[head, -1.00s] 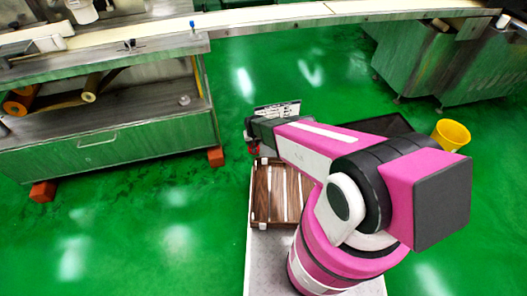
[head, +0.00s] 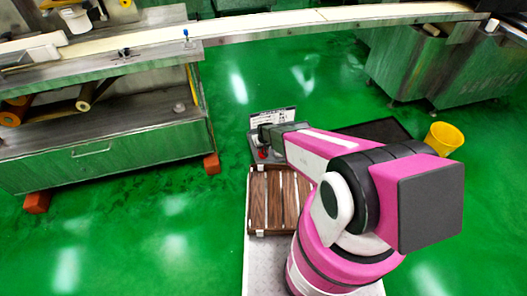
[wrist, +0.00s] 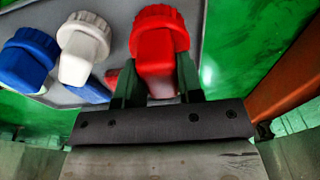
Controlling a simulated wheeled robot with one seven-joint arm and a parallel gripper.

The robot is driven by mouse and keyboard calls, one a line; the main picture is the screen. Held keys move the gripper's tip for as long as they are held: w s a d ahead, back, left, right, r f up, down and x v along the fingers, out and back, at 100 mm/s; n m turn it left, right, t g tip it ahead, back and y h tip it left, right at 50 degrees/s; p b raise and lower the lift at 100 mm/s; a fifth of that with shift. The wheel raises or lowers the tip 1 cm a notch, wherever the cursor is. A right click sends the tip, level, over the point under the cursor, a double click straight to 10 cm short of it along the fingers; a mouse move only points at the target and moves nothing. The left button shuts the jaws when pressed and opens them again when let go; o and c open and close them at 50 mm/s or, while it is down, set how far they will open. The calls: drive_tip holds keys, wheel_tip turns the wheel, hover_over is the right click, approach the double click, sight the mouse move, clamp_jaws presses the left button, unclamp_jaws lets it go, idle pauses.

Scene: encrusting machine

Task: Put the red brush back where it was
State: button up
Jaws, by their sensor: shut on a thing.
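The red brush (wrist: 158,45) has a ribbed red cap and sits between the two dark fingers of my gripper (wrist: 156,85) in the wrist view. In the head view a small red patch of the brush (head: 263,154) shows under my gripper (head: 266,138). A white brush (wrist: 82,45) and a blue brush (wrist: 28,60) stand to its left in the wrist view, in a grey holder (wrist: 112,25). The red brush is over or in the right end of this holder; I cannot tell whether its lower end is seated.
A brown wooden slatted crate (head: 275,200) lies just in front of the holder. A white sign (head: 272,116) stands behind it. A steel machine (head: 110,155) is to the left, a yellow bucket (head: 444,138) to the right.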

drive_tip(key=shift+f, duration=1.25)
drive_tip(key=shift+f, duration=0.1)
drive_tip(key=o, duration=0.8)
drive_tip(key=r, duration=0.3)
drive_tip(key=s+r, duration=0.1)
drive_tip(key=r, duration=0.7)
drive_tip(key=shift+s+d+r, duration=0.2)
drive_tip(key=shift+s, duration=0.05)
drive_tip(key=s+d+r+m, duration=0.1)
drive_tip(key=s+d+r, duration=0.4)
drive_tip(key=r, duration=0.6)
drive_tip(key=s+d+r+m+g, duration=0.1)
drive_tip(key=s+d+r, duration=0.5)
drive_tip(key=r, duration=0.5)
drive_tip(key=s+d+r+m, duration=0.1)
drive_tip(key=s+d+r, duration=0.5)
drive_tip(key=r, duration=0.6)
drive_tip(key=shift+d, duration=0.8)
